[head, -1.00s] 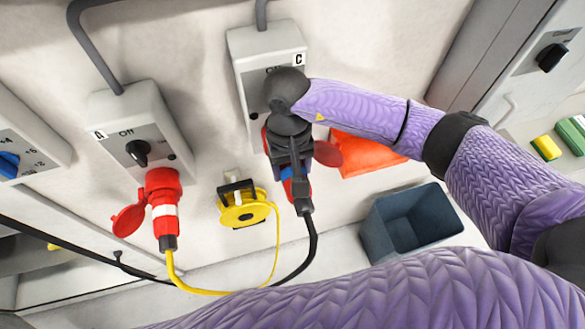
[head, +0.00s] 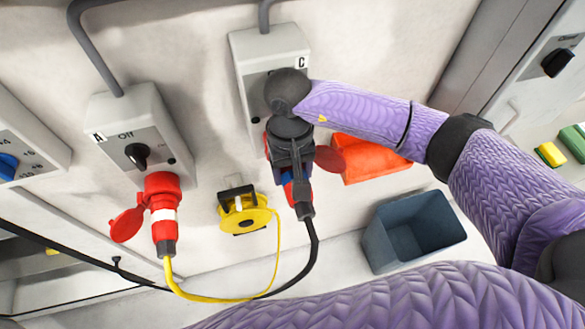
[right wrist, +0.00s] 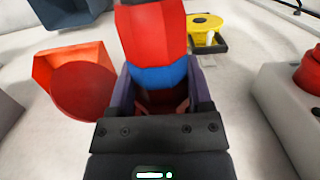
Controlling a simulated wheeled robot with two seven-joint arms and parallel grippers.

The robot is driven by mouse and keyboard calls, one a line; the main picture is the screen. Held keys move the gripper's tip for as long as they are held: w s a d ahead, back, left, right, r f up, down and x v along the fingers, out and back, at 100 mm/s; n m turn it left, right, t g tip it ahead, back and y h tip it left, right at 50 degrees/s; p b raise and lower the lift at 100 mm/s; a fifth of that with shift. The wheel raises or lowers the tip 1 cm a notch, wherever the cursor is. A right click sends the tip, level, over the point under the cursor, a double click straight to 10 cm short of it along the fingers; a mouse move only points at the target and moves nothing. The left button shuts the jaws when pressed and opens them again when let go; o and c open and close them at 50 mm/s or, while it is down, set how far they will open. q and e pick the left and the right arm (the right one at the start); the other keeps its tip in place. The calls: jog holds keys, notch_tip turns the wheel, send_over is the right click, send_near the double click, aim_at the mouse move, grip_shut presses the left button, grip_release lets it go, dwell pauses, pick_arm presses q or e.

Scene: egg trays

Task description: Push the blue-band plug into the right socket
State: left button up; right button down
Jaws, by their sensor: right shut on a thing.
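The blue-band plug is red with a blue band (right wrist: 160,77) and a black cable. It is between the fingers of my right gripper (right wrist: 158,95), which is shut on it. In the head view my right gripper (head: 290,158) is in front of the lower part of the right socket box (head: 268,50), marked C. The plug (head: 290,190) hangs below that box in line with it, its cable end downward. The red round lid (head: 328,158) sticks out to the right. The gripper hides the socket mouth, so I cannot tell how deep the plug sits. My left gripper is not in view.
The left socket box A (head: 125,115) holds a red plug with a white band (head: 163,215) and yellow cable. A yellow reel (head: 243,213) is on the wall between. An orange bin (head: 365,158) and a blue-grey bin (head: 410,230) are to the right.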

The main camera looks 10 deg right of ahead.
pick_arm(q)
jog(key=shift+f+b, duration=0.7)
pick_arm(e)
jog(key=shift+w, duration=0.65)
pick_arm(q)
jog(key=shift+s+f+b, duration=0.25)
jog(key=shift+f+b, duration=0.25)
pick_arm(e)
jog(key=shift+w+r, duration=0.15)
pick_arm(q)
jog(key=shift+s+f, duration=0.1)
pick_arm(e)
jog(key=shift+w+r, duration=0.1)
jog(key=shift+r, duration=0.05)
